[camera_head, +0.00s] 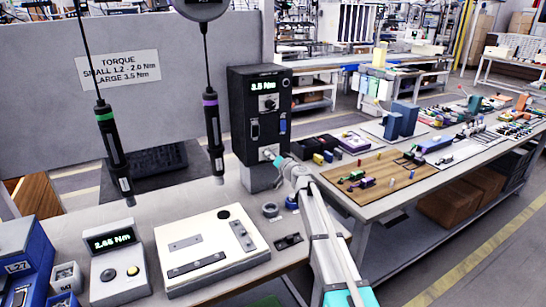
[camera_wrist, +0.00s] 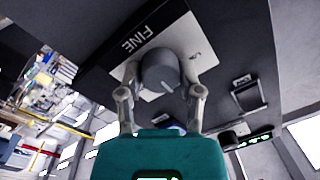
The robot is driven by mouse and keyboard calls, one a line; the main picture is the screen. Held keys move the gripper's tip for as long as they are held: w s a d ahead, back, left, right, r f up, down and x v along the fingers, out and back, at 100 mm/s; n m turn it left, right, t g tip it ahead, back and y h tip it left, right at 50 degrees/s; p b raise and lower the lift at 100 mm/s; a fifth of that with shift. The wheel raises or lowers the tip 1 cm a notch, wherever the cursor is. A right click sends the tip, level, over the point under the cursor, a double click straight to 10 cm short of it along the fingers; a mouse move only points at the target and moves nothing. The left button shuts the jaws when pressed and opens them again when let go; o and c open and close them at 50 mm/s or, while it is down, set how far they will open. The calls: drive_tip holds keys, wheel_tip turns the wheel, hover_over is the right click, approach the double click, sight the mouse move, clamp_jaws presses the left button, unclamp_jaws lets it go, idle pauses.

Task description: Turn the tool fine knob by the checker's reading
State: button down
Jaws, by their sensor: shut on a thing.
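The grey FINE knob (camera_wrist: 160,72) has a light pointer line and sits on a pale plate on a dark panel. The fingers of my gripper (camera_wrist: 161,80) are closed on its two sides. In the head view my gripper (camera_head: 278,160) reaches the lower front of the black control box (camera_head: 247,108), whose green display reads 3.5 Nm. The fingers mostly hide the knob there. The checker (camera_head: 117,270) on the bench shows what looks like 2.65 Nm; its middle digit is blurred. Two screwdrivers hang at the left, one green-banded (camera_head: 112,140), one purple-banded (camera_head: 213,135).
A torque sign (camera_head: 118,66) reads small 1.2 - 2.0 Nm, large 3.5 Nm. A white fixture plate (camera_head: 205,262) lies right of the checker, with blue bins (camera_head: 28,250) at the left. Small round parts (camera_head: 270,210) lie near my arm. A second bench holds a wooden board (camera_head: 385,185).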

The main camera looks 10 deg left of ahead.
drive_tip(key=shift+m, duration=0.3)
drive_tip(key=m, duration=0.6)
drive_tip(key=shift+w+d+f+b, duration=0.1)
drive_tip(key=shift+b, duration=0.3)
drive_tip(key=m, duration=0.5)
drive_tip(key=shift+m+t, duration=0.3)
drive_tip(key=shift+t, duration=0.1)
drive_tip(key=shift+c, duration=1.3)
unclamp_jaws()
drive_tip(key=shift+f, duration=0.1)
